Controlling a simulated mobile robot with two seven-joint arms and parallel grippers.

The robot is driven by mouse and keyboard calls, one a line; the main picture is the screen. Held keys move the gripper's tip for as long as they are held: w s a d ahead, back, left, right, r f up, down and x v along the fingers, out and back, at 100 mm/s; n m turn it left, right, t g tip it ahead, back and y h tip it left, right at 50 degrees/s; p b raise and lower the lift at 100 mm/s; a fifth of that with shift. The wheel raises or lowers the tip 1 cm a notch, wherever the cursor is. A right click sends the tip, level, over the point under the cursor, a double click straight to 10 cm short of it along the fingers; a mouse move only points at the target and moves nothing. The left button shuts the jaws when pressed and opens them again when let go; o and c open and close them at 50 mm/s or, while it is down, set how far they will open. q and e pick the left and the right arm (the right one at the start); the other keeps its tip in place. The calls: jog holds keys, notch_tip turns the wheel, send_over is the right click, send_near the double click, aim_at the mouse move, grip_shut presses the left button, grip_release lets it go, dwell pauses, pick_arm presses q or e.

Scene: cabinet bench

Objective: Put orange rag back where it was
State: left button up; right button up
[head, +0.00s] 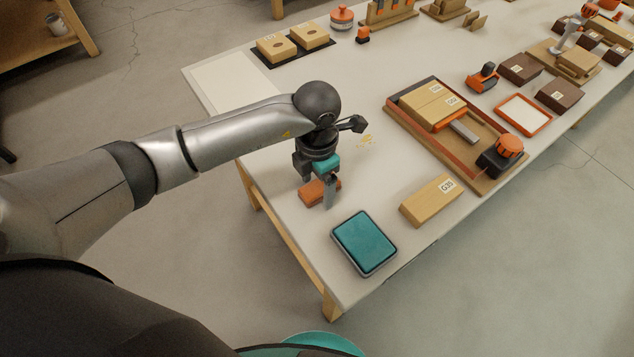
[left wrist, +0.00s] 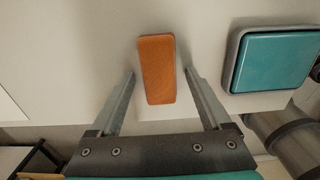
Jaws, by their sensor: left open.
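The orange rag (head: 313,193) is a small folded block lying flat on the white bench near its left front edge. In the left wrist view the rag (left wrist: 157,70) lies between the fingers, with a gap on both sides. My left gripper (head: 318,196) points down over the rag with its fingers apart. The left wrist view shows the open fingers (left wrist: 160,80) too, not touching the rag. In the head view the gripper hides part of the rag. My right gripper is not in view.
A teal pad in a grey tray (head: 364,242) lies just right of the rag. A labelled tan block (head: 431,200) and a wooden tray (head: 393,118) with boxes and tools stand farther right.

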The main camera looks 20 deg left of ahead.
aim_at(317, 187)
pick_arm(q)
jog(key=shift+r, duration=0.2)
notch_tip(317, 187, up, 12)
jog(key=p, duration=0.2)
dwell(0.5)
